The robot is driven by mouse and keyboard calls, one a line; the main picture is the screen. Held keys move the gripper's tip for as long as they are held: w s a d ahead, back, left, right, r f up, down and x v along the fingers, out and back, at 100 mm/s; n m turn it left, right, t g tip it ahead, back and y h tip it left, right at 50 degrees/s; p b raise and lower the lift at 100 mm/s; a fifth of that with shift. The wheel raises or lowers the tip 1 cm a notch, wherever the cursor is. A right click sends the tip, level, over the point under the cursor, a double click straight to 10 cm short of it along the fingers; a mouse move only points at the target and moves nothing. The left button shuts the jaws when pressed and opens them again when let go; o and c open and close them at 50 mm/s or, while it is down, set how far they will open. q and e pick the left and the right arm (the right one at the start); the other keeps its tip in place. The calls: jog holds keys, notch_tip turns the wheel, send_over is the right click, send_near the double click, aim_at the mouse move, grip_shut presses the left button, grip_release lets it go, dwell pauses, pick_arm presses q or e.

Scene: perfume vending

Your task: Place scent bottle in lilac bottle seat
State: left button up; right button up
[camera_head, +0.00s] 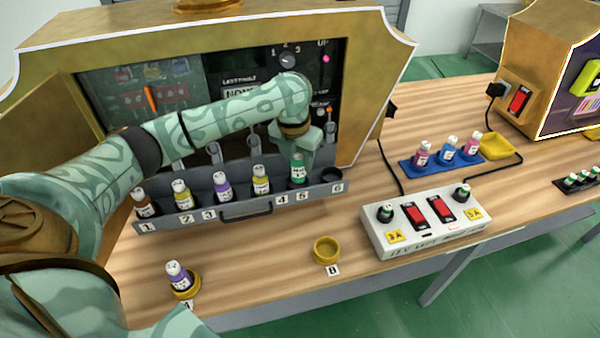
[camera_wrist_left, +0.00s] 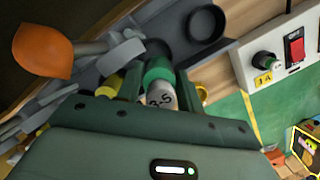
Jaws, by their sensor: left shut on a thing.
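I cannot pick out a lilac-coloured seat. My right gripper is not in view.
A yellow ring (camera_head: 326,250) by label B is empty. A white switch box (camera_head: 425,222) and a blue tray (camera_head: 440,160) of bottles stand to the right.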

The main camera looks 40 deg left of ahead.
aim_at(298, 168)
pick_arm(q)
jog(key=shift+w+a+f, duration=0.15)
jog(key=shift+w+f, duration=0.05)
jog(key=shift+f, duration=0.1)
notch_tip(298, 168, down, 3)
jog(key=shift+w+a+b, duration=0.1)
jog(key=shift+a+b, duration=0.05)
jog(key=shift+b, duration=1.1)
jog(key=shift+f, duration=0.4)
jog(key=shift+w+r, duration=0.1)
jog(key=shift+r, duration=0.05)
jog(key=shift+c, duration=0.3)
jog(key=shift+r, duration=0.1)
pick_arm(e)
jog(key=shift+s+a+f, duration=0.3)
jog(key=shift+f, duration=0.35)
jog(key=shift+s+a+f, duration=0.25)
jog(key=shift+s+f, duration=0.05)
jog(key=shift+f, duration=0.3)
pick_arm(q)
jog(key=o, duration=1.1)
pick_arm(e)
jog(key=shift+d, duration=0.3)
